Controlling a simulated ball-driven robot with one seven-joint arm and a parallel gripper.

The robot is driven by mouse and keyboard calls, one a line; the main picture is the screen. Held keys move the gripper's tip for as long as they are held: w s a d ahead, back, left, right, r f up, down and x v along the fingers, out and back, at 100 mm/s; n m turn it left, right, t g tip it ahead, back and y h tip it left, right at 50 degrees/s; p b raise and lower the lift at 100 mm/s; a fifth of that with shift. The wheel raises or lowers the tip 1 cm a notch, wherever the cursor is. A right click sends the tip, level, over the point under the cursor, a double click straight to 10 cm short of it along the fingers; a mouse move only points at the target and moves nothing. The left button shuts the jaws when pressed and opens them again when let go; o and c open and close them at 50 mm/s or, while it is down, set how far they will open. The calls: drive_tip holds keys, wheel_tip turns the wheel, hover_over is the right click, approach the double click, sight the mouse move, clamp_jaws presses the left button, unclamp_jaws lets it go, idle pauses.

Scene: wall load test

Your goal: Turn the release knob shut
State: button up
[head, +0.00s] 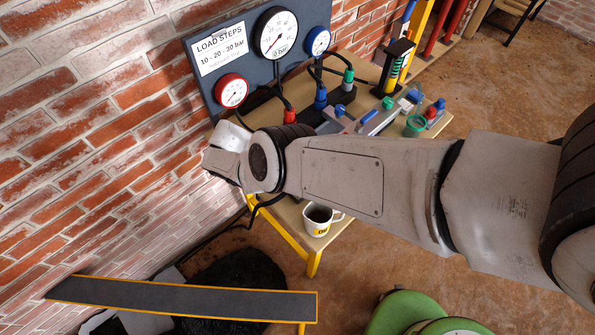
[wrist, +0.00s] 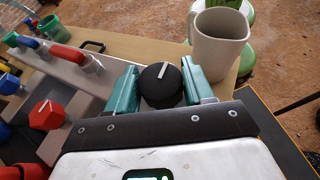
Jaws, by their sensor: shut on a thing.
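The release knob (wrist: 160,88) is round and black with a pale pointer line on top, seen in the wrist view. The knob sits near the table edge on a grey metal body (wrist: 68,75), which carries a red bar. In the head view my arm hides the knob and the jaws. The large white gauge (head: 277,33) on the wall panel shows there, its label reading in bar.
A pale mug (wrist: 220,45) stands close beyond the right jaw; it also shows at the table's front (head: 318,220). A red hexagonal part (wrist: 47,116) lies left of the jaws. A brick wall (head: 90,130) borders the table. A dark bench (head: 180,298) stands in front.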

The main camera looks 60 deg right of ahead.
drive_tip(key=shift+s+f+m+y, duration=0.2)
drive_tip(key=shift+s+m+y, duration=0.05)
drive_tip(key=shift+m+y, duration=0.05)
idle(0.6)
drive_tip(key=o, duration=1)
drive_tip(key=shift+r, duration=0.1)
drive_tip(key=shift+w, duration=0.1)
